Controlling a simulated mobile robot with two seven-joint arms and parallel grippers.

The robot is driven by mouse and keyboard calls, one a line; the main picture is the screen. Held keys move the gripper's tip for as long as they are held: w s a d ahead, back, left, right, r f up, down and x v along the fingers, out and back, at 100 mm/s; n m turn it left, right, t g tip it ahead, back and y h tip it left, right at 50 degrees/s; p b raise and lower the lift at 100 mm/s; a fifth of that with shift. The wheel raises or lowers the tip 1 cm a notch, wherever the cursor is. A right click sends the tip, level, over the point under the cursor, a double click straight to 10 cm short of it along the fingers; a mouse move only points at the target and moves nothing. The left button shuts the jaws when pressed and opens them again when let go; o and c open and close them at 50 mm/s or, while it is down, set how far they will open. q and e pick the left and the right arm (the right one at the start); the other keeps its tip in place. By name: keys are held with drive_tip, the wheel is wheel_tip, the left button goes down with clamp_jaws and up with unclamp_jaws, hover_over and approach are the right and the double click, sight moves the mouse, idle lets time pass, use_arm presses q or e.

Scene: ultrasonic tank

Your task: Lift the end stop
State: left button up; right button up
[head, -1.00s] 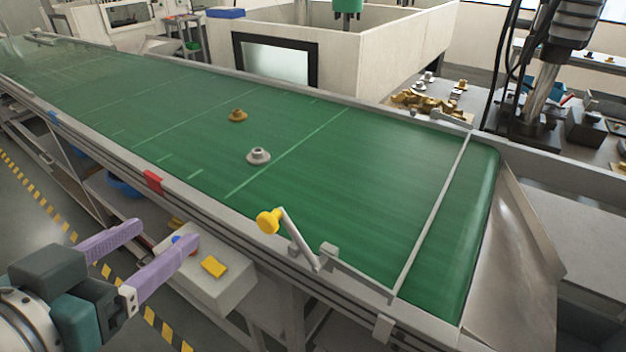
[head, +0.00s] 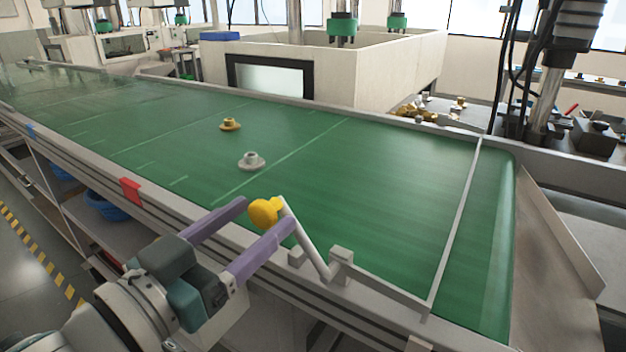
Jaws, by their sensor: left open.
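The end stop (head: 458,222) is a thin pale bar lying across the green belt near its right end. A grey lever (head: 306,238) with a yellow knob (head: 263,212) stands tilted at the near rail, beside the bar's bracket. My left gripper (head: 267,212) has two purple fingers and is open. Its fingertips lie on either side of the yellow knob in the picture; I cannot tell whether they touch it. The right fingertip overlaps the lever's upper part. My right gripper is not in view.
The green conveyor belt (head: 370,190) carries a grey flanged part (head: 251,161) and a brass one (head: 230,124), both left of the bar. A red marker (head: 131,191) sits on the near rail. A metal chute (head: 560,255) lies beyond the belt's right end.

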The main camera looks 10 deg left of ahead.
use_arm(q)
drive_tip(key=shift+x, duration=1)
drive_tip(key=shift+c, duration=0.3)
clamp_jaws()
idle(0.4)
